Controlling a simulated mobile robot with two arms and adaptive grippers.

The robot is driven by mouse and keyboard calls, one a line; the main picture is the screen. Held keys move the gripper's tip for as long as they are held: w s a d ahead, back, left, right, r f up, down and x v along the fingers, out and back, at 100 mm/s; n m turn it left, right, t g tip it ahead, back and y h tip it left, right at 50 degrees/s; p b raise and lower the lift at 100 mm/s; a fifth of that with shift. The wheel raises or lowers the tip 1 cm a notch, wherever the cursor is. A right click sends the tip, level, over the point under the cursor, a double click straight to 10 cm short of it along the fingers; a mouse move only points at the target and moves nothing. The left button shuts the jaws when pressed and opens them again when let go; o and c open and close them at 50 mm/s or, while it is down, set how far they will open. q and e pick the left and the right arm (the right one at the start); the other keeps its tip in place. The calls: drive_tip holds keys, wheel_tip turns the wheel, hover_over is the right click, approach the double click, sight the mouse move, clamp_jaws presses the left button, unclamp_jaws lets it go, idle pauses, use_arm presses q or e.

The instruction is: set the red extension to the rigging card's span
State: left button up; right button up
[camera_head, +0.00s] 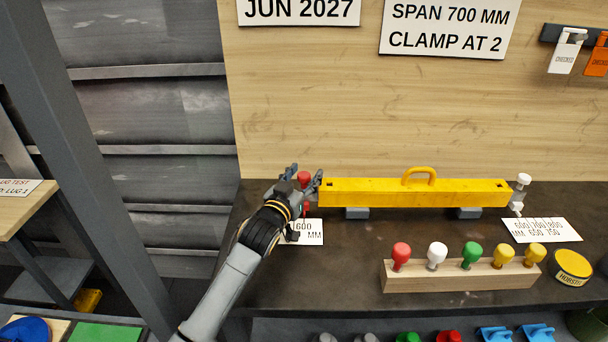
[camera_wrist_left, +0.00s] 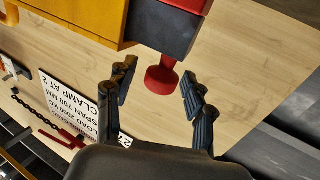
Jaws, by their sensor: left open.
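The yellow spreader beam (camera_head: 412,193) lies level on two grey blocks on the dark bench. The red extension's knob (camera_head: 304,178) shows at its left end, mostly behind my left gripper (camera_head: 303,180). In the left wrist view the red extension (camera_wrist_left: 189,5) has a red knob (camera_wrist_left: 161,79) that sits between the open fingers of my left gripper (camera_wrist_left: 160,97), with gaps on both sides. The rigging card (camera_head: 448,28) on the wall reads SPAN 700 MM, CLAMP AT 2. A scale label (camera_head: 309,231) reading 600 MM is partly hidden by my arm. My right gripper is out of view.
A wooden rack (camera_head: 460,275) of coloured knobs stands in front of the beam. A white knob (camera_head: 523,179) is at the beam's right end, by a second scale label (camera_head: 541,230). A yellow round tin (camera_head: 572,266) is at the right.

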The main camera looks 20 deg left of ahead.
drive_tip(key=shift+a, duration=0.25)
use_arm(q)
clamp_jaws()
drive_tip(key=a, duration=0.2)
drive_tip(key=s+a+p, duration=0.1)
drive_tip(key=a, duration=0.2)
drive_tip(key=shift+s+p, duration=0.15)
drive_tip(key=shift+p, duration=0.15)
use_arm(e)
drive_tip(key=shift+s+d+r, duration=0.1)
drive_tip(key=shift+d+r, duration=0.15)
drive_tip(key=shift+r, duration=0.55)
use_arm(q)
drive_tip(key=shift+d, duration=0.1)
unclamp_jaws()
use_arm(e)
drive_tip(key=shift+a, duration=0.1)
use_arm(q)
drive_tip(key=shift+s, duration=0.15)
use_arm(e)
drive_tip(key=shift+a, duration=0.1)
